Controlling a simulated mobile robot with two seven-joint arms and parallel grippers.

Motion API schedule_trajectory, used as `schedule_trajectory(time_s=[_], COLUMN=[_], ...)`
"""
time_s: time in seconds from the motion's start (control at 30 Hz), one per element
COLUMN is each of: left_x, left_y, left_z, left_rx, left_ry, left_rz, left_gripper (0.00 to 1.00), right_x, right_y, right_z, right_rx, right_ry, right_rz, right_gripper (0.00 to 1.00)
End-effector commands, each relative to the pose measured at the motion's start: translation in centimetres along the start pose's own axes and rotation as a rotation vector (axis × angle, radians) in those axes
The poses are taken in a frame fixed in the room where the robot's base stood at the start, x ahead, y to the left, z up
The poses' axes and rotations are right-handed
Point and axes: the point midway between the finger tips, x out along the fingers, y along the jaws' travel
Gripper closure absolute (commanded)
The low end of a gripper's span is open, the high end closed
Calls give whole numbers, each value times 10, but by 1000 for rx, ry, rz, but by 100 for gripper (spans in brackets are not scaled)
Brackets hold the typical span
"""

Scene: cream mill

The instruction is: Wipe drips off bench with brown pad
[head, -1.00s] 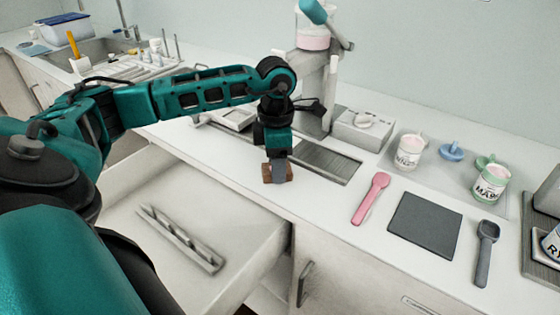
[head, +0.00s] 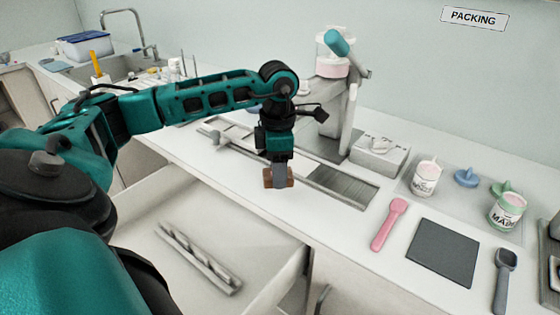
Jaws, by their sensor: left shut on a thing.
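My left gripper (head: 279,178) is shut on the brown pad (head: 268,177), a small brown block. The pad is at the front part of the white bench (head: 335,205), left of the metal drip grate (head: 342,185). I cannot tell whether the pad touches the bench top or hangs just above it. No drips can be made out on the bench; the arm and gripper hide part of the surface behind them. My right gripper is not in view.
A filling machine (head: 335,90) stands behind the grate. To the right are a pink scoop (head: 388,224), a dark mat (head: 443,252), a grey scoop (head: 503,280) and two tubs (head: 426,178). An open drawer (head: 140,235) holding a metal rack (head: 200,262) juts out below the bench front.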

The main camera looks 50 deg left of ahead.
Motion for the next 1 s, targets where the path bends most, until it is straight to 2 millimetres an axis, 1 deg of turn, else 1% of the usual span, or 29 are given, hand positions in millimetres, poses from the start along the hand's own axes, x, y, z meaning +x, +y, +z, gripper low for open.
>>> schedule_trajectory(time_s=[0.03, 0.13, 0.4, 0.5, 1.0], left_x=[-8, -16, -33, -36, -35], left_y=[1, 2, 5, 6, 6], left_z=[-1, -2, -7, -8, -8], left_rx=[-1, -3, -6, -7, -7], left_ry=[-1, -1, -2, -2, -1], left_rz=[1, 1, 0, 1, 0], left_gripper=[72, 72, 72, 72, 72], right_x=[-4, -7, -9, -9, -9], right_y=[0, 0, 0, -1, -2], right_z=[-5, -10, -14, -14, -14], right_rx=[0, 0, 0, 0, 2], right_ry=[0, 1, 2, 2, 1], right_rz=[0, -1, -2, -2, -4], right_gripper=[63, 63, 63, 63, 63])
